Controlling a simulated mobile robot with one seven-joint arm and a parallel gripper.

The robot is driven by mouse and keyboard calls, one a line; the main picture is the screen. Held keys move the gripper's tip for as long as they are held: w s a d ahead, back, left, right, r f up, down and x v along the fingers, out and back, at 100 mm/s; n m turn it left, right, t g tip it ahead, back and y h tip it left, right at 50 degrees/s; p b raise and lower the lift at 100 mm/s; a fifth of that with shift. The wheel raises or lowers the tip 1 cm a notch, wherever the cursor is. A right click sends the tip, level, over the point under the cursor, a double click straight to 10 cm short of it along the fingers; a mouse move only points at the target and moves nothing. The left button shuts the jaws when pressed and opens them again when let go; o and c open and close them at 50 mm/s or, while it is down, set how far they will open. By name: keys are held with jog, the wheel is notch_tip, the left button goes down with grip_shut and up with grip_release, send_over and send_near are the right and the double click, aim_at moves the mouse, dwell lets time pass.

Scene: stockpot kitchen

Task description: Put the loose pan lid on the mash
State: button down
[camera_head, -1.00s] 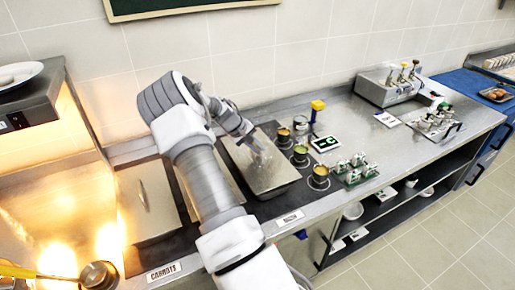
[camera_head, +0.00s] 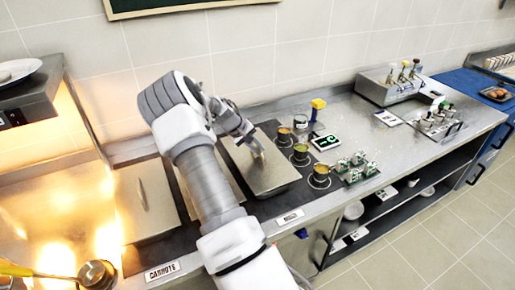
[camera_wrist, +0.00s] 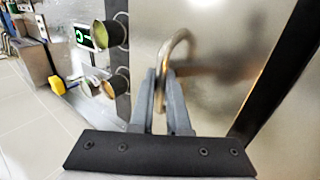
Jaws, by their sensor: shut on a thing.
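A flat steel pan lid (camera_head: 268,180) lies over the right-hand counter well, behind a small label (camera_head: 290,217) too blurred to read surely. It fills much of the wrist view (camera_wrist: 225,45). My gripper (camera_head: 258,152) is over the lid. In the wrist view my gripper (camera_wrist: 161,88) is shut on the lid's curved bar handle (camera_wrist: 176,45). Whether the lid is fully seated or slightly raised cannot be told. The mash itself is not visible; whatever is under the lid is hidden.
Another lidded pan (camera_head: 145,200) sits left, behind the CARROTS label (camera_head: 162,271). Several small pots (camera_head: 320,176) stand close to the lid's right, near a green display (camera_head: 325,142). A ladle (camera_head: 95,273) lies front left.

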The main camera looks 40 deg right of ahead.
dwell(0.3)
jog(key=c, duration=0.8)
grip_release()
jog(key=b+v, duration=0.1)
jog(key=v, duration=1.6)
jog(key=shift+s+a+r, duration=0.1)
jog(key=shift+r, duration=0.1)
jog(key=shift+a+r, duration=0.1)
jog(key=s+a+r+t+y, duration=0.2)
jog(key=s+a+r, duration=0.15)
jog(key=a, duration=0.25)
jog(key=s+a+r+n+t+y, duration=0.1)
jog(key=s+a+r, duration=0.25)
jog(key=a, duration=0.35)
jog(key=s+a+r+t+y, duration=0.2)
jog(key=s+a+r, duration=0.1)
jog(key=s+a, duration=0.25)
jog(key=s+a+n+t, duration=0.1)
jog(key=s+a, duration=0.3)
jog(key=s+a+t+y, duration=0.1)
jog(key=s+a, duration=0.3)
jog(key=s, duration=0.1)
jog(key=s+a+n, duration=0.1)
jog(key=s+a, duration=0.3)
jog(key=s, duration=0.1)
jog(key=shift+a+r+n+t, duration=0.2)
jog(key=shift+a+n+t, duration=0.1)
jog(key=shift+a+t, duration=0.1)
